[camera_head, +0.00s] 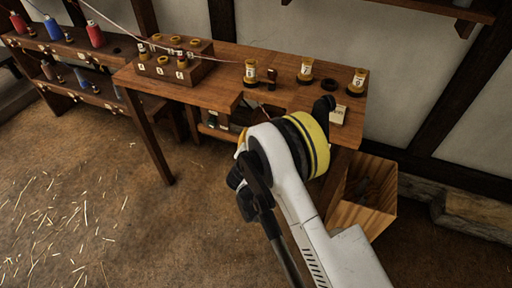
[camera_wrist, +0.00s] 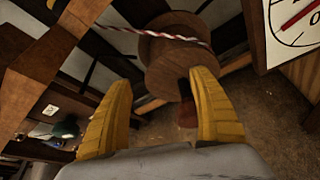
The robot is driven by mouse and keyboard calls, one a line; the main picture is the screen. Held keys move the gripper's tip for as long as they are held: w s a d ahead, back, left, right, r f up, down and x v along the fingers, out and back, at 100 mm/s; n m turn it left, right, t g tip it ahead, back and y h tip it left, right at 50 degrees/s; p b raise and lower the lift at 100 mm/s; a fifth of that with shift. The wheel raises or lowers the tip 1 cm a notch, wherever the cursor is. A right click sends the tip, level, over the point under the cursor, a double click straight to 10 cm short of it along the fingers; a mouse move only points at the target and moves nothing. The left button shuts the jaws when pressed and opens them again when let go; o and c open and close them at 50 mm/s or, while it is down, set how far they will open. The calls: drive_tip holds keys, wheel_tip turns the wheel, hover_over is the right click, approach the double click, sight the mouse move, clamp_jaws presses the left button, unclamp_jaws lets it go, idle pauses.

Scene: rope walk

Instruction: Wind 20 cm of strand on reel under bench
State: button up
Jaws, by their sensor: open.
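A wooden reel (camera_wrist: 172,70) shows at the upper middle of the wrist view, with a red-and-white strand (camera_wrist: 172,37) running across it. A small dark red-brown piece (camera_wrist: 186,114) shows below the reel, partly behind a finger; I cannot tell if it belongs to the reel. My gripper (camera_wrist: 161,81) is open, its two yellow fingers pointing toward the reel, with nothing visibly held. In the head view the bench (camera_head: 225,60) stands ahead, and my arm hides the gripper and the reel. A thin strand (camera_head: 165,53) crosses above the bench from the upper left.
Labelled spools (camera_head: 304,72) and a spool block (camera_head: 176,69) stand on the bench. A wooden bin (camera_head: 380,210) stands right of my arm. A shelf with coloured spools (camera_head: 95,35) is at the left. A white card with a dial (camera_wrist: 292,30) is close at the right. Floor at the left has straw.

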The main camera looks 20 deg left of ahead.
drive_tip(key=shift+r, duration=0.4)
drive_tip(key=s+a+f+n+g+h+p, duration=0.25)
drive_tip(key=s+n+g+p, duration=0.2)
drive_tip(key=s, duration=0.35)
drive_tip(key=shift+g+h, duration=0.25)
drive_tip(key=shift+h, duration=0.2)
drive_tip(key=b+x, duration=0.1)
drive_tip(key=x, duration=0.2)
drive_tip(key=b+x, duration=0.1)
drive_tip(key=x, duration=0.2)
drive_tip(key=b+x, duration=0.2)
drive_tip(key=x, duration=0.1)
drive_tip(key=shift+s+d+f, duration=0.1)
drive_tip(key=shift+d+f, duration=0.25)
drive_tip(key=shift+f, duration=0.3)
drive_tip(key=shift+w+d+f, duration=0.1)
drive_tip(key=shift+w+f, duration=0.2)
drive_tip(key=shift+w, duration=0.15)
drive_tip(key=c, duration=1.2)
